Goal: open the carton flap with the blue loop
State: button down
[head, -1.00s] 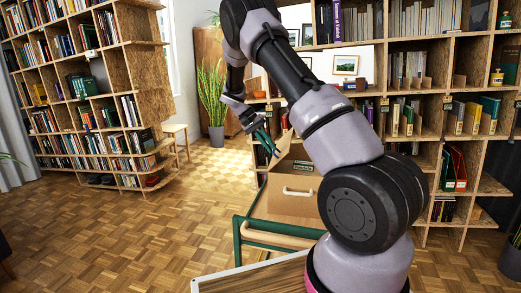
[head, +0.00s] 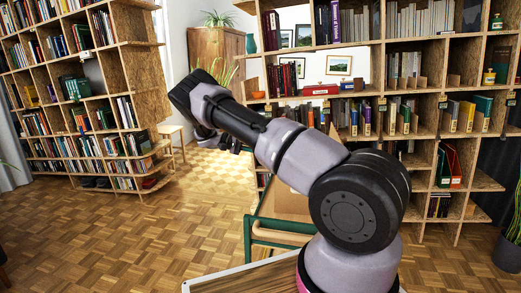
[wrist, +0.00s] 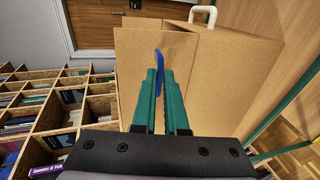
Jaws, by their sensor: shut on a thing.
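The brown carton (wrist: 235,75) fills the right of the wrist view. A flat cardboard panel, the flap (wrist: 133,80), stands at an angle beside it. The blue loop (wrist: 158,56) sticks up at the flap, between and just beyond my green fingertips. My gripper (wrist: 160,76) is shut on the blue loop, fingers close against the flap. In the head view only a bit of the carton (head: 290,204) shows past my arm; the flap, the loop and my fingers are hidden there. How far the flap is swung cannot be told.
The carton stands on a green-framed cart (head: 247,238). A white handle (wrist: 203,15) shows behind the carton in the wrist view. Bookshelves (head: 410,130) stand behind and to the right, another bookcase (head: 85,120) at the left. The parquet floor (head: 130,235) at the left is clear.

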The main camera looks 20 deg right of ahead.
jog(key=shift+f, duration=0.15)
dwell(0.3)
jog(key=c, duration=0.9)
grip_release()
jog(key=shift+c, duration=0.2)
jog(key=shift+w+a, duration=0.1)
jog(key=shift+a, duration=0.05)
jog(key=v, duration=1)
jog(key=shift+a, duration=0.3)
jog(key=shift+w+f, duration=0.1)
